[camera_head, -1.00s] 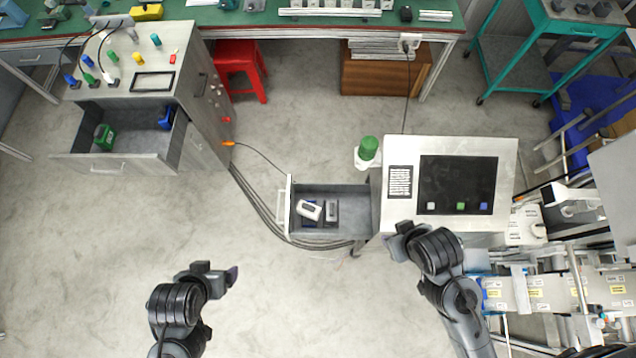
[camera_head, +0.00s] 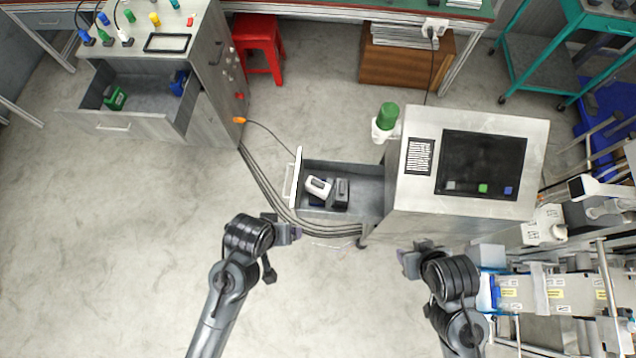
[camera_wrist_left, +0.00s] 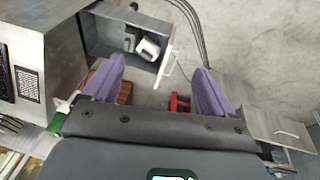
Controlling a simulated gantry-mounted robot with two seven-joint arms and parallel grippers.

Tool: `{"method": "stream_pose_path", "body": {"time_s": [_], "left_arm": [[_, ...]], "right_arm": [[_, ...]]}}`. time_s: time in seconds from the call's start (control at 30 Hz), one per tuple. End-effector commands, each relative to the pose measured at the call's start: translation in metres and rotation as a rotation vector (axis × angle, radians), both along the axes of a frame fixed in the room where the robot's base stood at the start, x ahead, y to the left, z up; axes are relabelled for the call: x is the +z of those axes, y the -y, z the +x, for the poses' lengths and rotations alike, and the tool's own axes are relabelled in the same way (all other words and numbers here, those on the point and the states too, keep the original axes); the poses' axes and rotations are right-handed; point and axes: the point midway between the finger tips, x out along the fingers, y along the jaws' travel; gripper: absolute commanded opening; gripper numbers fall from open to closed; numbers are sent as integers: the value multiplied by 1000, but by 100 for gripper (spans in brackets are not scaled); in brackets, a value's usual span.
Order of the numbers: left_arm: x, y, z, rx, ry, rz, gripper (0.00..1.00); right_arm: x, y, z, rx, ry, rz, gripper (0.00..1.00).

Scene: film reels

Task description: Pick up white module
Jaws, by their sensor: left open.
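The white module (camera_head: 318,187) lies tilted in the left part of an open grey drawer (camera_head: 345,168), beside a dark module (camera_head: 342,189). In the left wrist view the white module (camera_wrist_left: 147,48) shows inside the drawer, beyond my fingers. My left gripper (camera_head: 284,251) is open and empty, below and left of the drawer in the head view. Its two purple fingertips (camera_wrist_left: 157,86) stand wide apart in the wrist view. My right gripper (camera_head: 413,259) is below the screen cabinet, away from the module; its finger opening is unclear.
The drawer's pale front panel (camera_head: 296,178) sticks out at left. The cabinet with a dark screen (camera_head: 480,165) stands right of it, a green-topped bottle (camera_head: 387,120) at its corner. Cables (camera_head: 270,196) run along the floor by the drawer. The floor at left is clear.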

Motion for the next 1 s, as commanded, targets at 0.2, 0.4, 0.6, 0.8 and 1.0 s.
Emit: {"method": "stream_pose_path", "body": {"time_s": [0.2,0.4,0.6,0.8,1.0], "left_arm": [[-95,86,32,60,-58,-12,86],[-160,148,51,134,-70,65,86],[-225,186,72,247,-7,198,86],[-285,197,105,413,152,349,86],[-327,186,152,625,400,469,86]], "right_arm": [[-99,0,-3,2,-10,-1,43],[-169,0,-3,2,-10,-2,43],[-238,0,-3,2,-9,-2,43],[-308,0,-2,2,-7,-2,43],[-374,0,-2,2,-7,-2,43]]}}
